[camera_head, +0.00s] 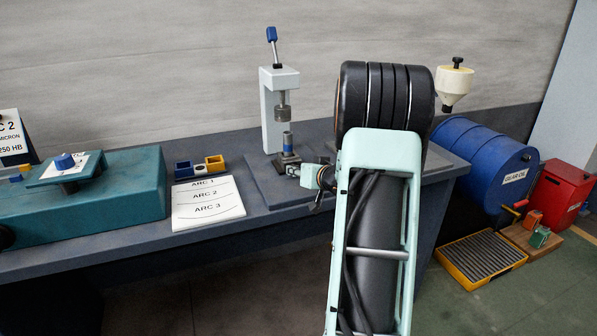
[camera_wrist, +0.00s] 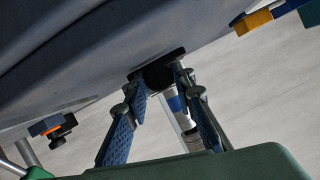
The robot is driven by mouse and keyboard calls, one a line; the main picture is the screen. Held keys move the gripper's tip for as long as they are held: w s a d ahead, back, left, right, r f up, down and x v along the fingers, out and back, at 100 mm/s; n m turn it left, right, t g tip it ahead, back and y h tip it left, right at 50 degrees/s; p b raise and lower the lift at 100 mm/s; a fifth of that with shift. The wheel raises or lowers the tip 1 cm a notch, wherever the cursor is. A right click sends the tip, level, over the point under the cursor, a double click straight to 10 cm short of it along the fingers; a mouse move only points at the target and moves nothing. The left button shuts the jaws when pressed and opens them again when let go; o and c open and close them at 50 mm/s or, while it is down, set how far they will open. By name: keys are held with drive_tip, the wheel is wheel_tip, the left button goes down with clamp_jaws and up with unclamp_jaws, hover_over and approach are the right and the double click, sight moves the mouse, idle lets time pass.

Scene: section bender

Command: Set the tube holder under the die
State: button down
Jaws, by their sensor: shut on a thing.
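The tube holder (camera_head: 287,159) is a dark block on a flat base, low at the foot of the small grey press (camera_head: 270,110). My gripper (camera_head: 303,173) reaches in from the right at holder height. In the wrist view, which looks tilted and upside down, my gripper (camera_wrist: 160,112) has its blue fingers on either side of the dark holder (camera_wrist: 158,76), shut on it. Exact alignment with the die is unclear.
A teal machine (camera_head: 130,190) stands at left on the bench. A sheet marked ARC 1 to ARC 3 (camera_head: 207,204) and blue and yellow blocks (camera_head: 199,168) lie left of the press.

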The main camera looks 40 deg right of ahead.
sight(294, 163)
drive_tip(key=shift+w+d+r, duration=0.1)
drive_tip(key=shift+w+r, duration=0.05)
drive_tip(key=shift+w, duration=0.15)
drive_tip(key=shift+w+d+p, duration=0.25)
drive_tip(key=shift+w+p, duration=0.3)
drive_tip(key=shift+w, duration=0.45)
drive_tip(key=shift+w+d+p, duration=0.2)
drive_tip(key=shift+w+p, duration=0.35)
drive_tip(key=shift+w, duration=0.5)
drive_tip(key=shift+r, duration=0.1)
drive_tip(key=c, duration=2.1)
unclamp_jaws()
drive_tip(key=o, duration=0.5)
drive_tip(key=shift+w+f, duration=0.15)
drive_tip(key=shift+f, duration=0.05)
